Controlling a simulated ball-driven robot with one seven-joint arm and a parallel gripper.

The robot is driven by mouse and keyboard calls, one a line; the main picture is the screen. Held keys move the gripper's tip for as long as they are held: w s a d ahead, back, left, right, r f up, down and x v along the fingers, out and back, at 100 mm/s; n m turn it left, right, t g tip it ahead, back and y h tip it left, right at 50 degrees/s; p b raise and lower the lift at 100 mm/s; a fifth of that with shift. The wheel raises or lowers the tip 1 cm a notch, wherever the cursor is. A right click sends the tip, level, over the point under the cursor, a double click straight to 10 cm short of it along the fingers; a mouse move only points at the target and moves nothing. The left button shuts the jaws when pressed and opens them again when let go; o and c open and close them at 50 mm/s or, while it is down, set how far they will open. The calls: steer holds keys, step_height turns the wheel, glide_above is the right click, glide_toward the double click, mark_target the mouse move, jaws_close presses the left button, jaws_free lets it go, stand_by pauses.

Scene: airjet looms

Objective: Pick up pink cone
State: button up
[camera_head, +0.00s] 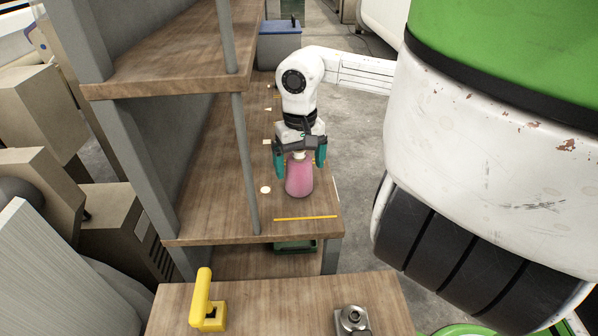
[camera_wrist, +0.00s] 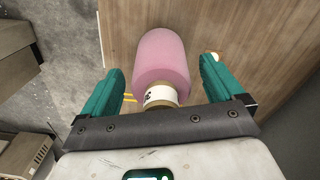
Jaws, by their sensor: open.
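The pink cone (camera_head: 299,180) stands on the wooden shelf (camera_head: 222,215) near its front end. In the wrist view the pink cone (camera_wrist: 162,58) shows with a pale label and narrow tip toward my gripper. My gripper (camera_head: 300,168) is open, with one teal finger on each side of the cone. In the wrist view the open gripper (camera_wrist: 162,80) has gaps between its fingers and the cone. I cannot tell whether a finger touches it.
A grey post (camera_head: 244,165) rises left of the cone. An upper shelf (camera_head: 165,70) is at the left. A yellow pencil-like strip (camera_head: 305,217) lies in front of the cone. A yellow handled object (camera_head: 207,303) and a metal part (camera_head: 352,320) sit on the nearer wooden surface.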

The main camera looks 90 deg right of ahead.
steer(key=shift+c, duration=0.4)
steer(key=c, duration=1.2)
steer(key=shift+r, duration=0.2)
